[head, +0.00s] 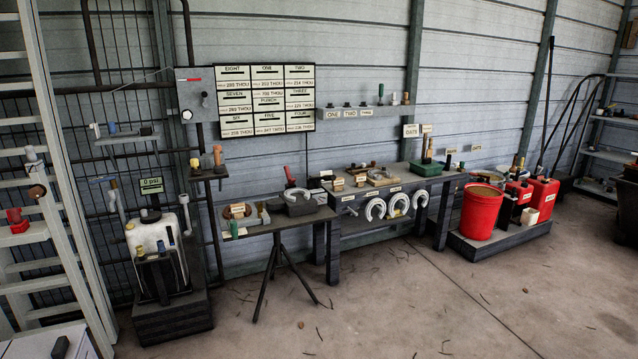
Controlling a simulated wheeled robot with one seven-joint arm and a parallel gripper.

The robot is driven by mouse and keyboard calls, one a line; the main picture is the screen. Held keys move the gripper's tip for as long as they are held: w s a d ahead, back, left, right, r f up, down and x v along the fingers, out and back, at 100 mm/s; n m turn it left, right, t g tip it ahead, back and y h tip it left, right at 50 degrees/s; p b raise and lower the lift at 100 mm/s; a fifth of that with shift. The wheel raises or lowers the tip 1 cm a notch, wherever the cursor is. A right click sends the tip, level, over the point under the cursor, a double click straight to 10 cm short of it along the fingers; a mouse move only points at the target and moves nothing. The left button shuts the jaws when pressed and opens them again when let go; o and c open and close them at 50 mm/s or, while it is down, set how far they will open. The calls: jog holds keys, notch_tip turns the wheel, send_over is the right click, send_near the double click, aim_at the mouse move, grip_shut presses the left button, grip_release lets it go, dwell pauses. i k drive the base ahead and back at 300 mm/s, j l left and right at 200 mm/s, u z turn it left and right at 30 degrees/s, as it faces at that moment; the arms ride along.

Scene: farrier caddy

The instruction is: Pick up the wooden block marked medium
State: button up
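I cannot make out a block marked medium; the small labels are too tiny to read at this distance. Small tan blocks or tags (338,183) sit at the left end of the long dark workbench (440,175). A shallow wooden tray (381,181) with something dark in it lies to their right on the same bench. A pale box-like block (530,216) rests by the red containers at the right. I cannot tell whether any of these is the marked block. My gripper does not show in the head view.
A small tripod table (262,229) with horseshoe and tools stands left of the bench. A white tank (152,238) on a dark plinth stands further left, beside a pale ladder-like rack (40,130). A red bucket (482,212) stands right. The concrete floor in front is open.

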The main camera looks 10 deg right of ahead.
aim_at(237, 209)
jog(key=i+z, duration=0.15)
jog(key=i, duration=2.3)
